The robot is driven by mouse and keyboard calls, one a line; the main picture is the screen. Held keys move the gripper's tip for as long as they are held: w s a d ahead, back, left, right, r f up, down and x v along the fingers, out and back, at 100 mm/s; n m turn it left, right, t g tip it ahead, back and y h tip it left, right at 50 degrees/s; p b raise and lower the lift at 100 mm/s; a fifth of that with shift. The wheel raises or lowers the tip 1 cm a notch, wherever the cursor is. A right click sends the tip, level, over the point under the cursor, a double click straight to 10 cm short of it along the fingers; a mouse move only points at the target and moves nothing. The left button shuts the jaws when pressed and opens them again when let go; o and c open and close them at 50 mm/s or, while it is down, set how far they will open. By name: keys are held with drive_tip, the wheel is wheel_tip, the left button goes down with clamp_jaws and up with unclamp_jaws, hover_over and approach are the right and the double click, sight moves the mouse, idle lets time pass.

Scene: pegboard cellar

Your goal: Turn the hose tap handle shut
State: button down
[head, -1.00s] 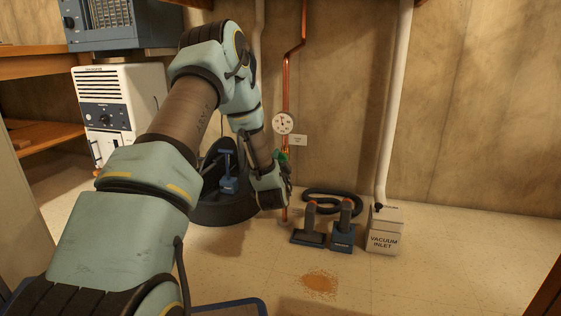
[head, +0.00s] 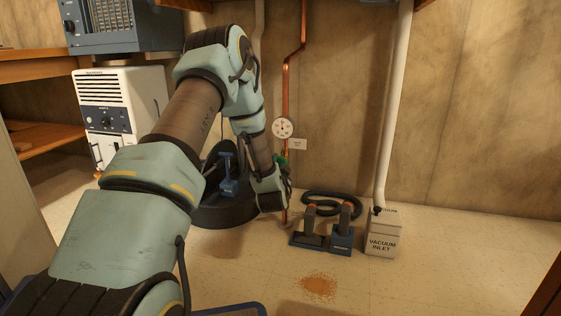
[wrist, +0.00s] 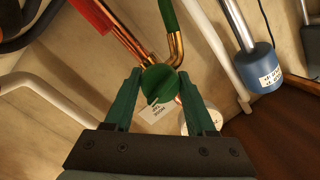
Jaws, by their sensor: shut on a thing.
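The hose tap handle is a round green knob (wrist: 159,86) in the middle of the wrist view. A copper pipe (wrist: 122,33) and a green hose with a brass end (wrist: 171,22) meet behind it. My gripper (wrist: 160,77) is shut on the knob, with one green finger on each side. In the head view only a small green bit of the tap (head: 283,159) shows beside my wrist, low on the copper pipe (head: 287,85). My wrist hides most of the tap there.
A pressure gauge (head: 283,127) and a small label card (head: 298,144) are on the wall just above. A dark tub (head: 222,213) stands left of my wrist.

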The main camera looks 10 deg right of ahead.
drive_tip(key=n+p, duration=0.2)
drive_tip(key=n+g+p, duration=0.1)
drive_tip(key=n, duration=0.1)
drive_tip(key=shift+a+r+p, duration=0.1)
drive_tip(key=shift+r+p, duration=0.15)
drive_tip(key=shift+p, duration=0.15)
drive_tip(key=n+p, duration=0.2)
drive_tip(key=n, duration=0.1)
drive_tip(key=shift+g+h+p, duration=0.3)
drive_tip(key=shift+g, duration=0.1)
drive_tip(key=n+p, duration=0.2)
drive_tip(key=n, duration=0.2)
drive_tip(key=shift+f+h, duration=0.1)
drive_tip(key=shift+h, duration=0.3)
drive_tip(key=shift+f+n+g+h+p, duration=0.1)
drive_tip(key=shift+n+g+h+p, duration=0.3)
drive_tip(key=shift+n+p, duration=0.75)
drive_tip(key=shift+n, duration=0.35)
drive_tip(key=shift+c, duration=1.2)
unclamp_jaws()
drive_tip(key=p+v, duration=0.3)
drive_tip(key=v, duration=0.7)
drive_tip(key=shift+s+a+p, duration=0.15)
drive_tip(key=shift+s+p, duration=0.15)
